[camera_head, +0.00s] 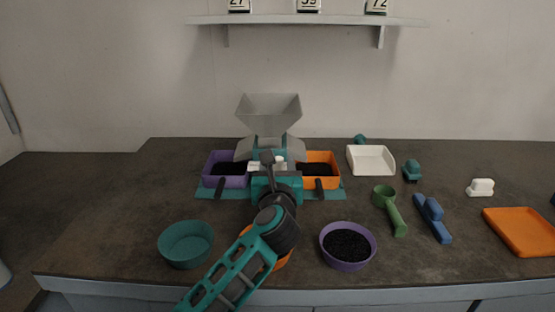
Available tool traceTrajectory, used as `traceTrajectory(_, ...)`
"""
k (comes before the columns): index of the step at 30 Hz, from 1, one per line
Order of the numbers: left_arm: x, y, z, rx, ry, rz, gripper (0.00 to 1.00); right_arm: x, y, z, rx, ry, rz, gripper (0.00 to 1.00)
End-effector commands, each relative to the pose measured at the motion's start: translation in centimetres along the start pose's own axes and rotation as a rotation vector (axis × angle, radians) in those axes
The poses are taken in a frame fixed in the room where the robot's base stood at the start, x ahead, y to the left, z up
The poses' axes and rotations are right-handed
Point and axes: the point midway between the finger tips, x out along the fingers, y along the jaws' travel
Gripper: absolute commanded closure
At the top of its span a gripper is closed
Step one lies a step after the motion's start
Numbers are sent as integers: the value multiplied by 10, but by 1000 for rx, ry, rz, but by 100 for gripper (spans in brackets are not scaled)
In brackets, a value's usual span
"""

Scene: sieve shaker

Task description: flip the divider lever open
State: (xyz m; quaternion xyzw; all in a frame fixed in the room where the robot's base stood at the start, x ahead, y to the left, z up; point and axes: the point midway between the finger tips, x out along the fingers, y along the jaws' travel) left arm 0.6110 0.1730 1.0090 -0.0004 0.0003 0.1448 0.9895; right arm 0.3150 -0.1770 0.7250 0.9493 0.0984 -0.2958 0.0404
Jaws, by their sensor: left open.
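The sieve shaker stands at the back middle of the worktop, with a grey hopper (268,106) over a teal body. A purple bin (237,181) sits at its left and an orange bin (322,182) at its right, both holding dark material. My left gripper (268,170) is open in front of the teal body, between the two bins. My arm and gripper cover much of the shaker's front. The divider lever cannot be made out clearly behind them. I cannot tell whether the gripper touches it. My right gripper is out of view.
A teal bowl (186,244) and a purple bowl (347,246) of dark grains stand in front. An orange item is partly hidden under my arm. To the right are a white tray (371,160), a green scoop (389,208), a blue tool (432,218) and an orange tray (522,232).

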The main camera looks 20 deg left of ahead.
Motion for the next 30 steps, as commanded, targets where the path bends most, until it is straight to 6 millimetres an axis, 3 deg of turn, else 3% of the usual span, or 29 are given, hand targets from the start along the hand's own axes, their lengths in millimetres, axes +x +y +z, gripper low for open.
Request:
traceTrajectory(6, 25, 0, 0, 2, -1, 0, 52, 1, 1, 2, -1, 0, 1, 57)
traceTrajectory(18, 31, 0, 0, 0, 0, -1, 52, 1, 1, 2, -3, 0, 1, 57)
traceTrajectory(30, 31, 0, 0, 1, 0, 0, 90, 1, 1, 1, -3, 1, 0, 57)
